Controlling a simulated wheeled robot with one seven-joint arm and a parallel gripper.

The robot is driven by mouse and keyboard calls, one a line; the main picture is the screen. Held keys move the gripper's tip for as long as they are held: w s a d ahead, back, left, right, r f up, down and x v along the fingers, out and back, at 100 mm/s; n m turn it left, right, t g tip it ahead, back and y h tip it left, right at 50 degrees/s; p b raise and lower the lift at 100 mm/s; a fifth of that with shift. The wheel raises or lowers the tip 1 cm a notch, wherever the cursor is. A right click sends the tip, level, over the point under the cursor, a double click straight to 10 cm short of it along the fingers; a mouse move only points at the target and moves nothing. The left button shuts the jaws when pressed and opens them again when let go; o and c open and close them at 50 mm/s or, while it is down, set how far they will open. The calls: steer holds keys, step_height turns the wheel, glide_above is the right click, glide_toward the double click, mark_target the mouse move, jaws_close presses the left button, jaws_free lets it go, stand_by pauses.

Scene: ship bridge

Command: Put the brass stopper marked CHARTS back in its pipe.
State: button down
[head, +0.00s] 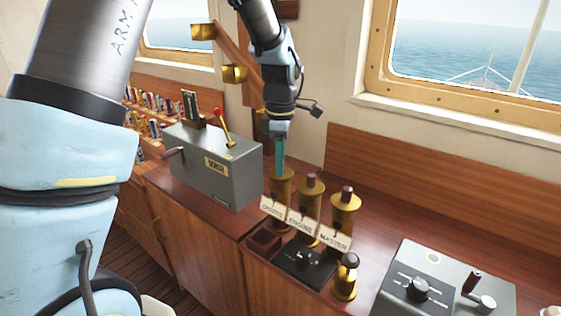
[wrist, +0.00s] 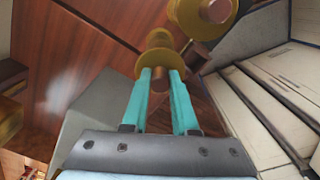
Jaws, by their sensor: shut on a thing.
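Three brass voice pipes stand in a row on the wooden console, with tags reading CHARTS, ENGINE and MASTER. My gripper (head: 279,168) points down over the left pipe (head: 283,190), the one behind the CHARTS tag (head: 271,208). In the wrist view the teal fingers (wrist: 160,78) are shut on the brass stopper (wrist: 152,72), whose wide brass collar shows around the fingertips. The stopper is at the pipe's mouth; I cannot tell how deep it sits. The ENGINE pipe (head: 309,200) and MASTER pipe (head: 344,215) have brown-knobbed stoppers on top.
A short brass piece with a dark top (head: 345,278) stands in front of the MASTER pipe. A black switch panel (head: 303,258) and a small open wooden box (head: 263,243) lie before the pipes.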

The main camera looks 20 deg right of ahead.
steer(key=c, duration=0.6)
jaws_free()
step_height(320, 180, up, 11)
steer(key=b, duration=0.2)
steer(key=shift+a+f, duration=0.1)
steer(key=shift+f, duration=0.05)
steer(key=a+f+m+t, duration=0.1)
steer(key=a+f+m, duration=0.3)
steer(key=a, duration=0.8)
steer(key=a+f+m, duration=0.4)
steer(key=a, duration=0.8)
steer(key=s+a+f+m, duration=0.3)
steer(key=s+a+m, duration=0.1)
steer(key=a, duration=0.4)
steer(key=shift+s+a+f+m+t, duration=0.2)
steer(key=shift+s+f+m+t, duration=0.1)
steer(key=shift+f+m, duration=0.1)
